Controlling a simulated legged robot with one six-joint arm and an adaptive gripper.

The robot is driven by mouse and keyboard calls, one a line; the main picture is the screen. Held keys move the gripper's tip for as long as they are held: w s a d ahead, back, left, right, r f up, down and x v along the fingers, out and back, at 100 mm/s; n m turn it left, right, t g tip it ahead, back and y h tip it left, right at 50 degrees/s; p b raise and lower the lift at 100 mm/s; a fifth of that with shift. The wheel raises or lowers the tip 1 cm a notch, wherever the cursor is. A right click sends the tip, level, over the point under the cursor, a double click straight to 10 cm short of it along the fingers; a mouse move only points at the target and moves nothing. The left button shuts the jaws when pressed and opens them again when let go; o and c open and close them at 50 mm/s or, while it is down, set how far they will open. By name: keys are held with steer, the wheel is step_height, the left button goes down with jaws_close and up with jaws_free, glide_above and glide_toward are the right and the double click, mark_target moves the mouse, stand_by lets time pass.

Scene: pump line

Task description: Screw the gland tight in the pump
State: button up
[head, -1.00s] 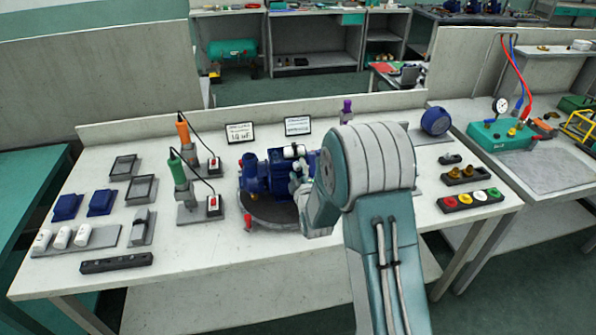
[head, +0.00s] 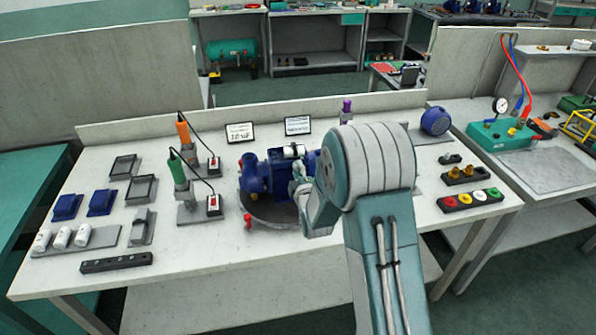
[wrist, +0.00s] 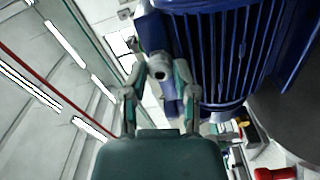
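The blue pump (head: 256,178) sits on a dark round turntable (head: 270,208) in the middle of the bench. Its ribbed body (wrist: 225,50) fills the upper right of the wrist view. My gripper (head: 300,180) is at the pump's right front side, partly hidden behind my arm. In the wrist view the fingers of my gripper (wrist: 160,75) close in from both sides on a small grey round piece, seemingly the gland (wrist: 159,67), against the pump. How deep the gland sits is hidden.
Two corded tools, green-handled (head: 178,172) and orange-handled (head: 184,133), stand left of the pump. Two small displays (head: 239,132) stand behind it. Trays, blue blocks and white cylinders lie left; holders with coloured caps (head: 470,199) lie right.

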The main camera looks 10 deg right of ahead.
jaws_close()
steer(key=m, duration=0.3)
steer(key=o, duration=0.7)
jaws_free()
steer(key=n, duration=0.3)
steer(key=shift+n, duration=0.3)
